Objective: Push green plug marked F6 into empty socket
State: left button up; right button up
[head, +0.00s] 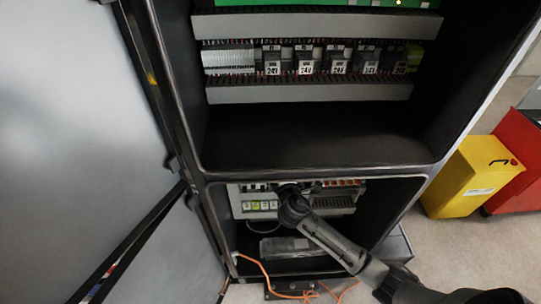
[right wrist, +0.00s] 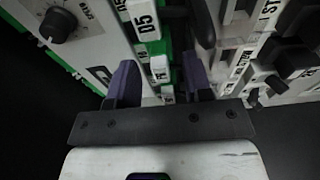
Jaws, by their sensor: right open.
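My right gripper (right wrist: 160,80) is open, its two purple fingers spread either side of a narrow column of small white-labelled parts. Between the fingers is a white tag (right wrist: 159,68) that seems to start with F; its number is too small to read. Green housing (right wrist: 162,46) shows beside the tags, above it. I cannot tell which piece is the plug F6, or where the empty socket is. In the head view my right arm reaches into the lower cabinet bay and hides its gripper's fingertips. My left gripper is in neither view.
A block marked D5 (right wrist: 146,25) and a panel with a black knob (right wrist: 58,24) stand close by the fingers. In the head view, green-labelled modules (head: 262,205) sit left of my arm. An orange cable (head: 270,285) hangs below; the cabinet door (head: 70,120) stands open at left.

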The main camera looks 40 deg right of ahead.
jog(key=b+v, duration=0.1)
jog(key=v, duration=1.2)
jog(key=shift+b, duration=0.3)
jog(key=shift+f, duration=0.1)
